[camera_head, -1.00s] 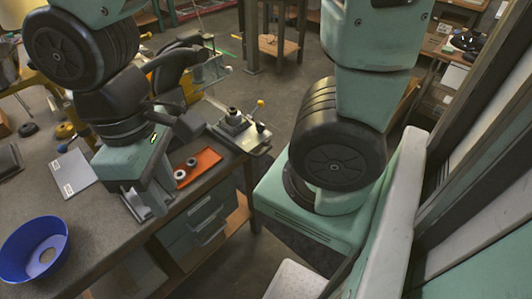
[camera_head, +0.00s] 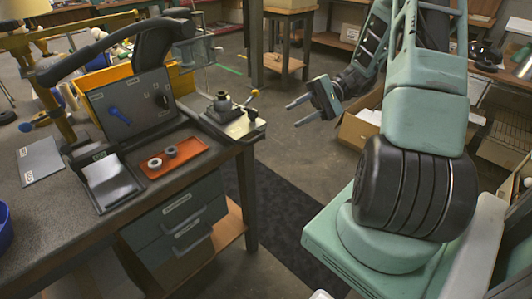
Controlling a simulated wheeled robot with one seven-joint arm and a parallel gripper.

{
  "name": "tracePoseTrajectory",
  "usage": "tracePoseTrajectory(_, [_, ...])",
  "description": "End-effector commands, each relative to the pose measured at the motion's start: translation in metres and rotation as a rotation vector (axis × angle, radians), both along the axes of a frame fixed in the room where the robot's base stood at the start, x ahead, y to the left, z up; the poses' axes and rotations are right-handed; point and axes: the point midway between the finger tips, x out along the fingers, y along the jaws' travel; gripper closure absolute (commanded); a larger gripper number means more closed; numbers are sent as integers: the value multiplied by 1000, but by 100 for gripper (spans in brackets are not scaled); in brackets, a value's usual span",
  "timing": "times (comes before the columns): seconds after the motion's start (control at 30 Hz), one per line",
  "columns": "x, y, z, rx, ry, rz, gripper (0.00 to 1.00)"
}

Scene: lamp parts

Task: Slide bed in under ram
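A flat metal bed (camera_head: 240,126) sits at the right corner of the workbench. My gripper (camera_head: 293,113) is in the air to the right of the bench corner, beyond the bed's lever. Its two fingers point left, apart, with nothing between them. It touches nothing.
On the bench (camera_head: 95,224) are an orange tray (camera_head: 187,155) with two small rings, a tilted dark panel (camera_head: 127,108), a black tray (camera_head: 106,181) and a grey plate (camera_head: 39,159). A cardboard box (camera_head: 358,130) stands behind my arm.

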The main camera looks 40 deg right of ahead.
Motion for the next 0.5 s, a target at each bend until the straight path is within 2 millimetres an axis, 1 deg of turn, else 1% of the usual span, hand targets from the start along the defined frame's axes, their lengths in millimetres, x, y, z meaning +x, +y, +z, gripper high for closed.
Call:
tracePoseTrajectory(0.03, [-3, -9, -7, 18, -8, -31, 67])
tracePoseTrajectory(0.07, [-4, -13, -7, 24, -13, -43, 67])
tracePoseTrajectory(0.17, [-4, -15, -8, 34, -22, -60, 67])
tracePoseTrajectory(0.27, [-1, -6, -9, 35, -22, -58, 67])
tracePoseTrajectory(0.33, [2, 4, -11, 36, -21, -56, 67])
tracePoseTrajectory(0.5, [11, 37, -18, 35, -18, -55, 67])
